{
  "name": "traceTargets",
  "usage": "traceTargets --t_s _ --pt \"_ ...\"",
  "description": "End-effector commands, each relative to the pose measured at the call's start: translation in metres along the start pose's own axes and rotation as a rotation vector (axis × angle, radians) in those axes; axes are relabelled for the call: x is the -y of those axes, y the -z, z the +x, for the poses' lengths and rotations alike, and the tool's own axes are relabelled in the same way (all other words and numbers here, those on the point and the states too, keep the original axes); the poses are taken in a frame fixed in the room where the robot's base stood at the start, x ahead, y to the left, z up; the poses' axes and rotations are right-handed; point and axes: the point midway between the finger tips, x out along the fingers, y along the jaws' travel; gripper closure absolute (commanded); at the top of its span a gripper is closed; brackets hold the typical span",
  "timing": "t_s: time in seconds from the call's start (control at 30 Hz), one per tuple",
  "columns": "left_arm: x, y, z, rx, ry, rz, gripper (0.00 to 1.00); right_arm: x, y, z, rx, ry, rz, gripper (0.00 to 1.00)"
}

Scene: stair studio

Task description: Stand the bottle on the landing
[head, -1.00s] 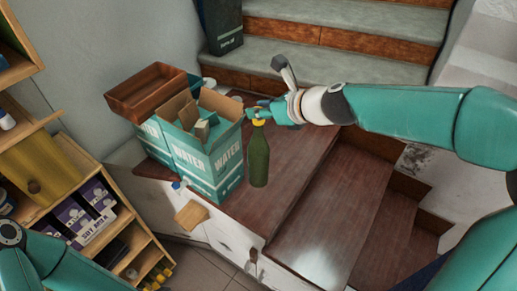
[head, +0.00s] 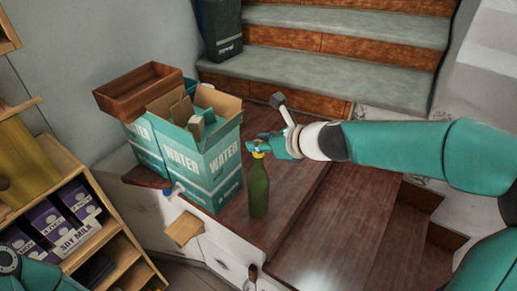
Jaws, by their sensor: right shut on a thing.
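A green bottle (head: 259,188) with a yellow cap is upright in the head view, over the dark wooden landing (head: 300,205). My right gripper (head: 259,149) is shut on the bottle at its neck and cap. The bottle's base appears at the landing's surface, just right of the water boxes; I cannot tell whether it touches. My left gripper is out of view; only a piece of my left arm shows at the lower left.
Open WATER cartons (head: 212,165) stand close left of the bottle, with a brown wooden crate (head: 138,91) on top. Grey stairs (head: 345,60) rise behind, and lower wooden steps (head: 350,225) go down at right. A shelf (head: 85,225) with soy milk cartons is at left.

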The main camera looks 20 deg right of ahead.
Motion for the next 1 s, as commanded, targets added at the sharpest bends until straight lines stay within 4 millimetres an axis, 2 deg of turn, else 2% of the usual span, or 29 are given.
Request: traceTargets --t_s 0.33,0.37,0.5,0.87,1.0 --pt "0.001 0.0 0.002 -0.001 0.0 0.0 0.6 0.001 -0.001 0.0 0.005 0.002 -0.001 1.0" --pt "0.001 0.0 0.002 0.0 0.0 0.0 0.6 0.0 0.001 0.001 0.001 0.0 -0.001 0.66" --pt "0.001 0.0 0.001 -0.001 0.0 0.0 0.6 0.0 0.001 0.001 0.001 0.0 -0.001 0.44" --pt "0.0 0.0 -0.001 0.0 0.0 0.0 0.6 0.0 -0.002 -0.001 0.002 0.0 -0.001 0.44" --pt "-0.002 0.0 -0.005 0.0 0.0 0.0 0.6 0.0 -0.003 -0.015 0.004 0.001 0.0 0.44"
